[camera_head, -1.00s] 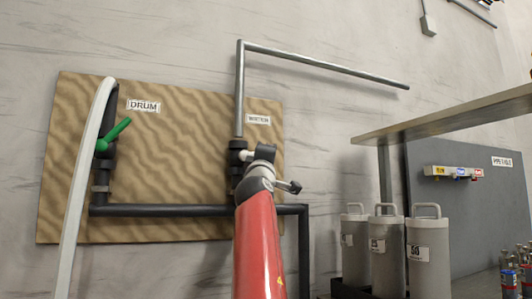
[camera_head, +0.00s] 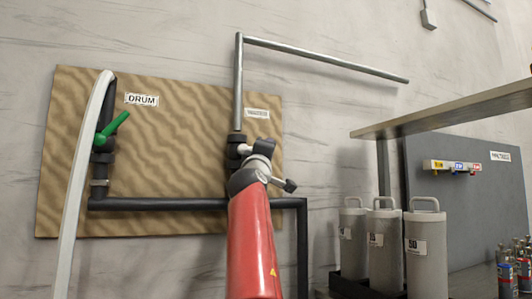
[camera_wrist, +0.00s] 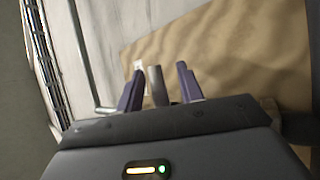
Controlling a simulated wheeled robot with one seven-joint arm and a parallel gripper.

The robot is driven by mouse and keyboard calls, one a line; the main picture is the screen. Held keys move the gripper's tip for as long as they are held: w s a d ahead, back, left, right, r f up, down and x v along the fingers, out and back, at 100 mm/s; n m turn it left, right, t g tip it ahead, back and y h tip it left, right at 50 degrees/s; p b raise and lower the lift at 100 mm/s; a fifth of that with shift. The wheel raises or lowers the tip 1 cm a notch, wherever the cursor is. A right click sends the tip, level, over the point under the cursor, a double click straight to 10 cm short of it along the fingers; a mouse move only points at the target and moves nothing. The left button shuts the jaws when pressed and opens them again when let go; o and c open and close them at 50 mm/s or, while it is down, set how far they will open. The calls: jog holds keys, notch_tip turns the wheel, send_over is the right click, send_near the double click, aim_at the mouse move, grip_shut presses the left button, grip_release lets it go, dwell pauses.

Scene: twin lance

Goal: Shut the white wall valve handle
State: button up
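The white valve handle (camera_head: 246,151) shows as a short pale piece at the dark valve body (camera_head: 234,152) on the right pipe, partly hidden by my arm. My gripper is at this valve, with its fingertips hidden in the head view. In the wrist view my gripper (camera_wrist: 160,68) has two purple fingers standing apart. A pale grey rod-like piece, seemingly the handle (camera_wrist: 157,86), lies between them with a visible gap to the right finger. I cannot tell whether it touches the left one.
A green handle (camera_head: 113,128) sits on the left pipe beside a white hose (camera_head: 84,180), under the DRUM label (camera_head: 141,100). A grey pipe (camera_head: 325,62) runs above my arm. A shelf (camera_head: 450,110) and several grey canisters (camera_head: 383,245) stand to the right.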

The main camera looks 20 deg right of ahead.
jog(key=b+v, duration=0.7)
jog(key=v, duration=0.1)
jog(key=shift+b, duration=0.3)
dwell(0.6)
